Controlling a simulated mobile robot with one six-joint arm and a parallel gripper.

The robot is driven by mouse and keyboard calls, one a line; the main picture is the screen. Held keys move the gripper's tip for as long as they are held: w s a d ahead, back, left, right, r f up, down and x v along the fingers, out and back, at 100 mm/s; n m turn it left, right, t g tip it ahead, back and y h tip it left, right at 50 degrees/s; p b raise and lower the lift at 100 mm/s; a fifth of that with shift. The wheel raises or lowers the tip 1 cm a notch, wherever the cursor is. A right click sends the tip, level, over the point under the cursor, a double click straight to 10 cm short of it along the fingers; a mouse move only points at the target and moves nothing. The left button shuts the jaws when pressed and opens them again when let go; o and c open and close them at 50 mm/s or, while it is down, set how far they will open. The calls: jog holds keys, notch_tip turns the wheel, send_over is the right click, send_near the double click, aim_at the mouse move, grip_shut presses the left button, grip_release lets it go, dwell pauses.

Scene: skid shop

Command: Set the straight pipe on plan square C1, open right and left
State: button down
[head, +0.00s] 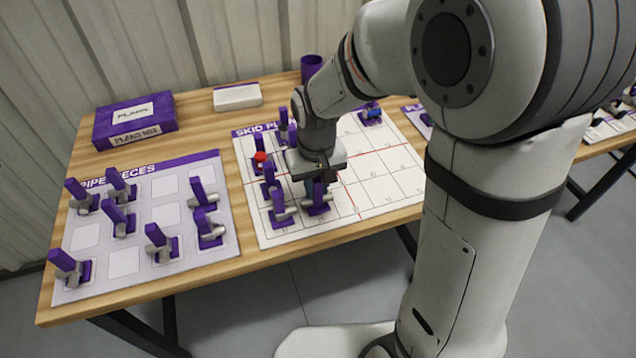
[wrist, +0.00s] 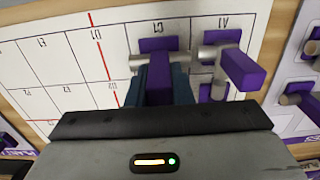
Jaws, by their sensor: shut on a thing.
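My gripper (wrist: 158,85) is shut on the upright purple handle of the straight pipe (wrist: 140,59), and it shows in the head view (head: 317,182). The pipe's grey tube runs left to right in the wrist view, with its purple base flat over a square in the edge row of the skid plan (wrist: 75,60). The square's label shows upside down beside the base and looks like C1, but it is small. The right end of the tube meets or nearly meets the neighbouring piece (wrist: 240,68). Whether the base touches the sheet is unclear; my fingers hide part of it.
Several purple-handled pieces stand on the left part of the plan (head: 385,185), one with a red part (head: 260,157). The pipe pieces sheet (head: 85,236) holds several more pieces. A purple box (head: 135,120) stands behind. The plan's right half is mostly clear.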

jog(key=shift+f+b, duration=0.45)
jog(key=shift+f, duration=0.2)
dwell(0.8)
jog(key=c, duration=1.2)
grip_release()
jog(key=shift+r, duration=0.1)
jog(key=shift+r+p, duration=0.5)
jog(key=shift+r, duration=0.15)
notch_tip(320, 180, up, 7)
jog(key=p, duration=0.5)
